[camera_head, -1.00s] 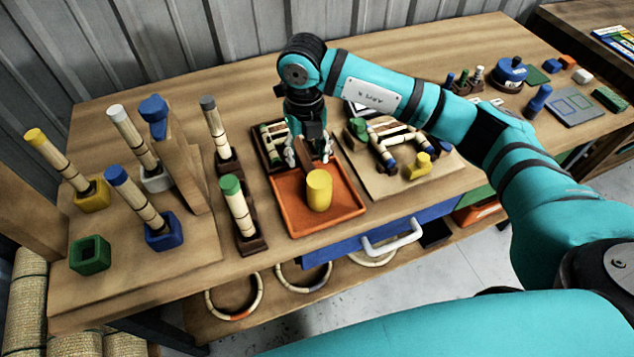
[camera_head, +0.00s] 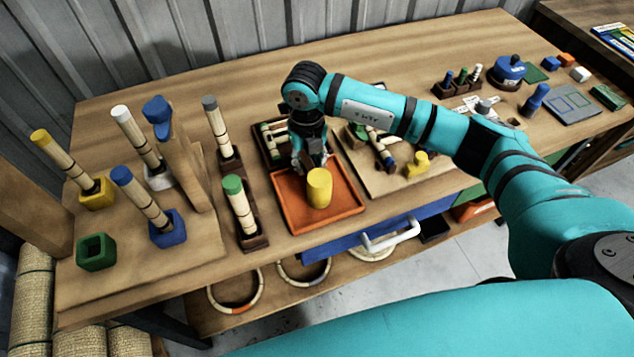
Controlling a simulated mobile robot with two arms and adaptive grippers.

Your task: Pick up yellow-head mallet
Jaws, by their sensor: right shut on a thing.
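The yellow mallet head (camera_head: 319,188) is a thick yellow cylinder over the orange tray (camera_head: 290,217). My right gripper (camera_head: 313,165) is directly behind it, low over the tray's back edge, with its fingers closed together. It is shut on the mallet, most likely at the handle, which the head and fingers hide. Whether the mallet touches the tray I cannot tell. My left gripper is not in view.
Left of the tray, a green-topped rattan piece (camera_head: 240,205) stands in a brown holder. Several capped rattan sticks stand farther left around a wooden post (camera_head: 187,165). A board (camera_head: 385,190) with small parts, including a yellow piece (camera_head: 417,164), lies right of the tray.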

